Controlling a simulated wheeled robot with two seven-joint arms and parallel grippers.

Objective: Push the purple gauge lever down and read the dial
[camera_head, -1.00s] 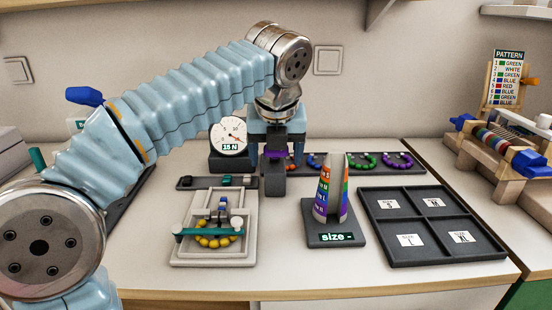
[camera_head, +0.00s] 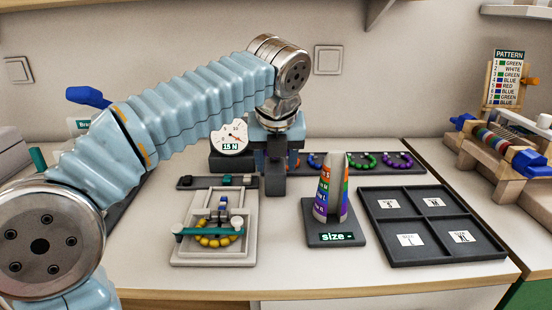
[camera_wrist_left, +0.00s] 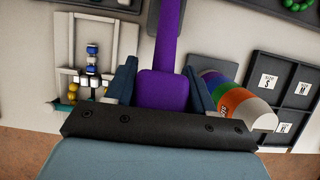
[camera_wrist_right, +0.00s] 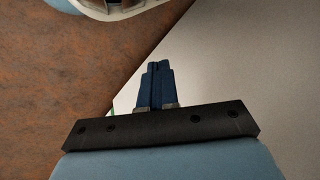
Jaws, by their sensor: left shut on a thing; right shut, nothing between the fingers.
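The purple gauge lever (camera_wrist_left: 163,92) runs between the fingers of my left gripper (camera_wrist_left: 160,70) in the left wrist view. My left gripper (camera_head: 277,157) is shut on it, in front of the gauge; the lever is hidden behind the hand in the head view. The white dial (camera_head: 232,137) shows a needle toward its lower right, and its readout (camera_head: 230,147) says 15 N. My right gripper (camera_wrist_right: 157,78) shows only in the right wrist view, shut and empty beside the table edge.
A tray with yellow beads (camera_head: 214,241) stands in front of the gauge. A size cone (camera_head: 331,190) and a four-part sorting tray (camera_head: 370,205) lie to the right. A rack with bead rings (camera_head: 420,169) is behind. A wooden bead stand (camera_head: 470,160) is at far right.

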